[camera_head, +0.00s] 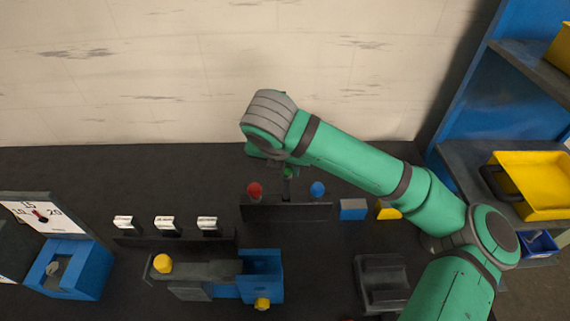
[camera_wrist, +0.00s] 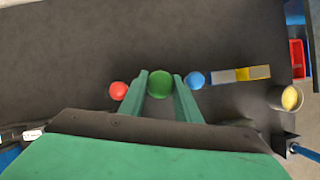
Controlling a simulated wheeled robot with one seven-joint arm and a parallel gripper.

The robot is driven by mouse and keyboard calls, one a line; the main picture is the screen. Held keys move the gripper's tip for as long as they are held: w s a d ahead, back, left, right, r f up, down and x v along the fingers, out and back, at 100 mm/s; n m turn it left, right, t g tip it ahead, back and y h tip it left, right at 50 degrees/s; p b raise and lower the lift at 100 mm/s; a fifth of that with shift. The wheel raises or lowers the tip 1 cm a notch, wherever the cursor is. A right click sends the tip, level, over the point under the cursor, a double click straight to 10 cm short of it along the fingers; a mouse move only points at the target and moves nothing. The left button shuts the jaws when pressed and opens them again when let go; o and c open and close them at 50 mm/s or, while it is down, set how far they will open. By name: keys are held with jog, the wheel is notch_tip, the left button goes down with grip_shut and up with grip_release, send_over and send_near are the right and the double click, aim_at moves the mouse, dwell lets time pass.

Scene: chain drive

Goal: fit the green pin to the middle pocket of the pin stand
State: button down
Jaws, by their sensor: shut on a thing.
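My gripper (camera_wrist: 161,90) is shut on the green pin (camera_wrist: 159,84), whose round green head shows between the two fingers in the wrist view. In the head view the green pin (camera_head: 288,173) is mostly hidden under my wrist. It is over the middle of the dark pin stand (camera_head: 287,212). A red-headed pin (camera_head: 255,189) stands at the left of the stand and a blue-headed pin (camera_head: 318,189) at the right. I cannot tell how deep the green pin sits in the middle pocket.
A blue and grey block (camera_head: 352,209) and a yellow block (camera_head: 388,210) lie right of the stand. A blue and grey fixture (camera_head: 261,272) with yellow knobs is in front. A dial box (camera_head: 70,268) stands at the left, a dark tray (camera_head: 381,281) at the front right.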

aim_at(285, 188)
jog(key=shift+f, duration=4.55)
jog(key=c, duration=1.2)
grip_release()
jog(key=v, duration=1)
jog(key=shift+s+r, duration=0.2)
jog(key=shift+r, duration=0.15)
